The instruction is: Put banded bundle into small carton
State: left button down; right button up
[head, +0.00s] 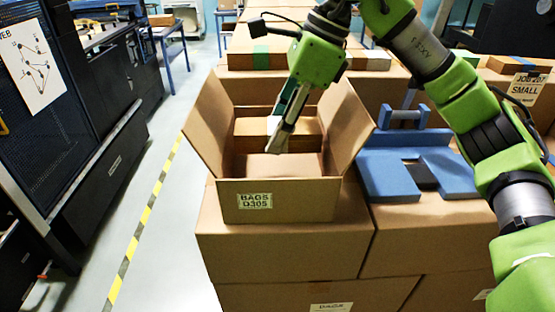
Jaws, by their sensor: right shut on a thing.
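My right gripper (284,128) reaches down into an open brown carton (245,207) with its flaps spread, labelled "BAGS 0305". Its fingers are shut at a brown block (285,166) inside, which looks like the bundle. The fingers partly cover the hold, and no band can be made out on the block. Another brown block (255,127) lies behind it in the carton. A card (525,87) reading "JOB 207 SMALL" stands at the right; I cannot tell which carton is the small one. My left gripper is out of view.
The open carton stands on stacked closed cartons (285,240). To its right are blue foam blocks (390,177) and a blue cradle-like piece (403,117). More flat cartons lie behind. A dark cabinet (40,110) stands at the left, past a striped floor line (143,220) and clear floor.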

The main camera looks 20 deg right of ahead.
aim_at(297, 125)
notch_tip(297, 125, down, 3)
jog(key=shift+f, duration=0.2)
notch_tip(297, 125, down, 4)
jog(key=shift+r+p, duration=0.15)
jog(key=shift+p, duration=0.35)
jog(key=shift+f, duration=0.3)
jog(key=o, duration=1.2)
jog(key=shift+r, duration=0.2)
jog(key=b+v, duration=0.2)
jog(key=v, duration=1)
